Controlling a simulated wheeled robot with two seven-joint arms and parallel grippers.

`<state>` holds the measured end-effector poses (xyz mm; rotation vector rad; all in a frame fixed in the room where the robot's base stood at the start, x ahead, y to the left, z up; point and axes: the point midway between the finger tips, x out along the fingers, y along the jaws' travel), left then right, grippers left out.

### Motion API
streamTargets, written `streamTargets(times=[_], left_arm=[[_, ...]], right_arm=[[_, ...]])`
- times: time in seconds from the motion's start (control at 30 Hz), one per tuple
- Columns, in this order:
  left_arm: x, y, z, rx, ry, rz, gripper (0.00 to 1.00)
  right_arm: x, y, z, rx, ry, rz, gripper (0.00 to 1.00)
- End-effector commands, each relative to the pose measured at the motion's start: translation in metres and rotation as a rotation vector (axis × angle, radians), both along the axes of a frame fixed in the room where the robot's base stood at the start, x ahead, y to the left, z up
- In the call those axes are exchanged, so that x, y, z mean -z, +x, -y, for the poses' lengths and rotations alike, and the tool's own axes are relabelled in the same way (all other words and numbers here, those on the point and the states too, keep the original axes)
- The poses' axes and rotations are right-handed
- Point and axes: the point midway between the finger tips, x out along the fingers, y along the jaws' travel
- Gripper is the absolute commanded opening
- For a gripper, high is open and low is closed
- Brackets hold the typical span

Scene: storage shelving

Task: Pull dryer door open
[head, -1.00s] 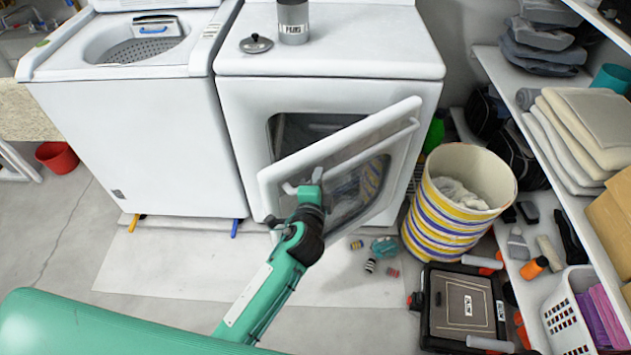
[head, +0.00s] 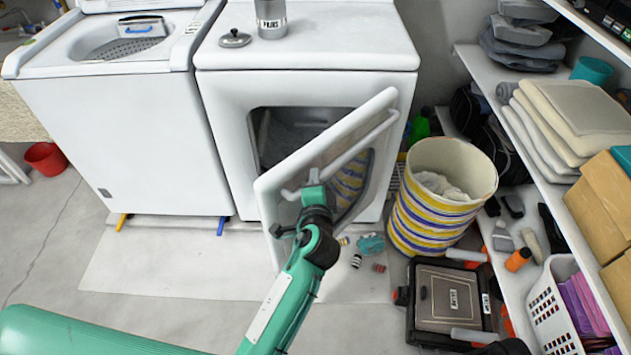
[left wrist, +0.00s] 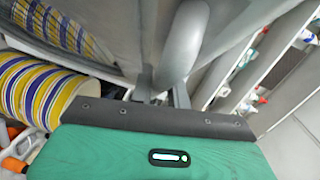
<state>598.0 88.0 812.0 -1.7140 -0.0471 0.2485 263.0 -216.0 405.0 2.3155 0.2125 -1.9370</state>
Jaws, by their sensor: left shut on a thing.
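The white dryer (head: 305,57) stands in the middle of the head view. Its door (head: 275,190) is swung partly open, hinged at the right, and the dark opening (head: 285,130) shows at its left. In the left wrist view the fingers (left wrist: 162,95) close at the lower end of the grey curved handle (left wrist: 183,45). My right gripper is not in view.
A striped basket (head: 435,215) stands close to the right of the door. A black case (head: 452,300) and small items (head: 370,244) lie on the floor nearby. Shelving (head: 525,180) runs along the right. A washer (head: 130,130) stands at left. The floor at front left is clear.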

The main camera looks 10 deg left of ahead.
Motion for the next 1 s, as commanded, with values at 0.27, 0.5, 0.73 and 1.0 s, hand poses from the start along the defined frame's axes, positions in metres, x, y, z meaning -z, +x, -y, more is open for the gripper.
streamTargets(times=[0.27,0.5,0.73,1.0], left_arm=[[0.000,0.000,0.000,0.001,-0.001,-0.001,0.39],[0.000,-0.001,0.000,0.001,-0.001,0.000,0.39],[-0.002,-0.024,0.004,0.001,-0.002,-0.001,0.39],[-0.009,-0.078,0.014,0.001,-0.003,-0.002,0.39]], right_arm=[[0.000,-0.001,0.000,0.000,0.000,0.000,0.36],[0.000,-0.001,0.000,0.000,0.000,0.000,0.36],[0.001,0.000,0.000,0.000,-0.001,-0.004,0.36],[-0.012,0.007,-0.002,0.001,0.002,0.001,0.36]])
